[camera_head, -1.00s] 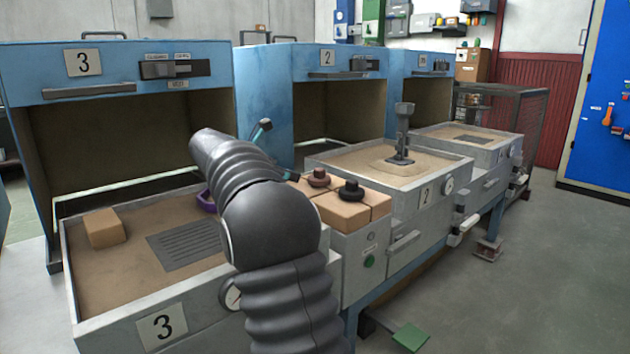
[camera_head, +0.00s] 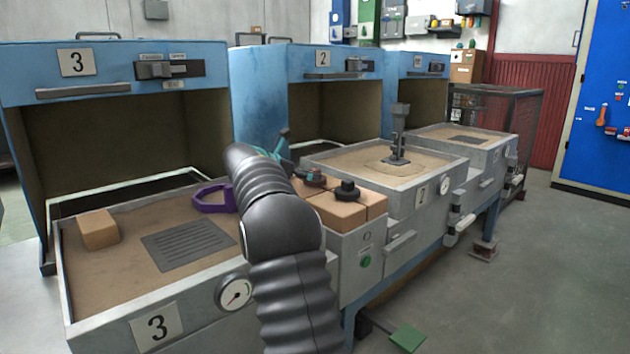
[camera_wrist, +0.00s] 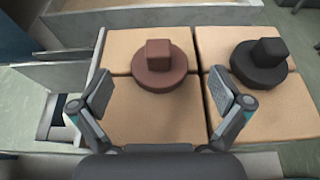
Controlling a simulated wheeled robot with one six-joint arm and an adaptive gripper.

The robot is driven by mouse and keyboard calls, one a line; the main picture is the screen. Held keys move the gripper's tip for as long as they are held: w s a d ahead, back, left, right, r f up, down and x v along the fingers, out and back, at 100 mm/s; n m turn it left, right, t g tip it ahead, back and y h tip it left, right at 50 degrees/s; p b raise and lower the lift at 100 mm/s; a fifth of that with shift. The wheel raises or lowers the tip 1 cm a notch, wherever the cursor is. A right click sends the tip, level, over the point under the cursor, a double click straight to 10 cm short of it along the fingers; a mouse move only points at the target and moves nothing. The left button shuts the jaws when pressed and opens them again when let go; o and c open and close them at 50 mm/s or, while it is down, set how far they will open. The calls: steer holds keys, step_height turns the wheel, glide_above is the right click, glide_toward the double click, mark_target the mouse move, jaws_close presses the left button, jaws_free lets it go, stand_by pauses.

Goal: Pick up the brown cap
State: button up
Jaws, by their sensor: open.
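The brown cap (camera_wrist: 160,65) is a round disc with a square knob on top. It sits on tan blocks (camera_wrist: 155,115) and lies ahead of my gripper (camera_wrist: 162,98) in the wrist view, between the lines of its two fingers. The fingers are spread apart and nothing is between their tips that I can see held. In the head view the brown cap (camera_head: 316,179) is partly hidden by my gripper (camera_head: 288,152) and arm. A black cap (camera_wrist: 262,64) of like shape sits to its right, and also shows in the head view (camera_head: 347,191).
A sand-filled station marked 3 (camera_head: 160,328) holds a tan block (camera_head: 98,229), a grey grate (camera_head: 187,245) and a purple ring-like piece (camera_head: 212,198). A station marked 2 (camera_head: 424,196) with a grey upright tool (camera_head: 399,135) stands beyond the caps.

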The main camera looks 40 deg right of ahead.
steer(key=x, duration=0.5)
steer(key=shift+w+a+f, duration=0.1)
steer(key=shift+a+f, duration=0.1)
steer(key=shift+f, duration=0.1)
steer(key=c, duration=1.2)
steer(key=shift+r, duration=0.1)
